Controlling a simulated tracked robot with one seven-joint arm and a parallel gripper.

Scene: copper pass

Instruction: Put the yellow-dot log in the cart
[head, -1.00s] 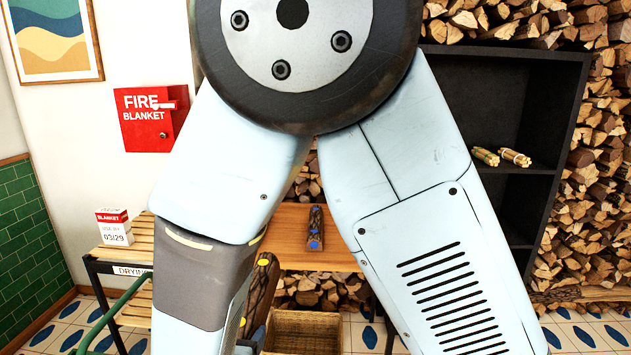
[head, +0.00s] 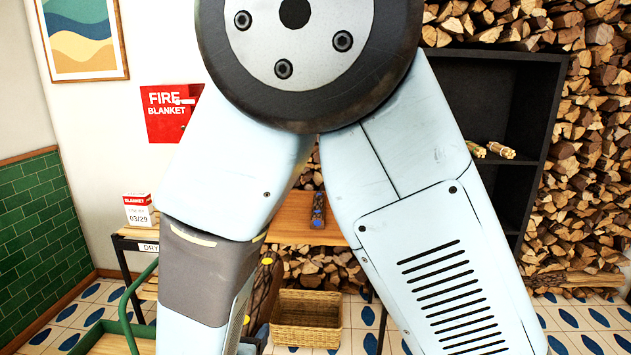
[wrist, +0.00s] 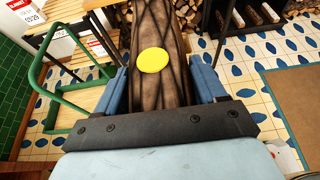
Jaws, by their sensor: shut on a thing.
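My gripper (wrist: 157,95) is shut on the yellow-dot log (wrist: 150,30), a dark brown, ridged log with a round yellow dot on it. In the head view only part of the log (head: 266,290) shows beside my arm, which hides the rest. The cart, with a green tubular handle (wrist: 52,88) and a wooden bed, is at the left in the wrist view. In the head view the cart (head: 95,337) is at the lower left, partly hidden by my arm. The log is held to the right of the cart in the wrist view.
A blue-dot log (head: 318,211) lies on a wooden table (head: 290,222). A wicker basket (head: 307,319) stands on the tiled floor. A slatted drying rack (head: 130,232) is behind the cart, and a black shelf (head: 500,100) stands at the right. Open floor lies at the right in the wrist view.

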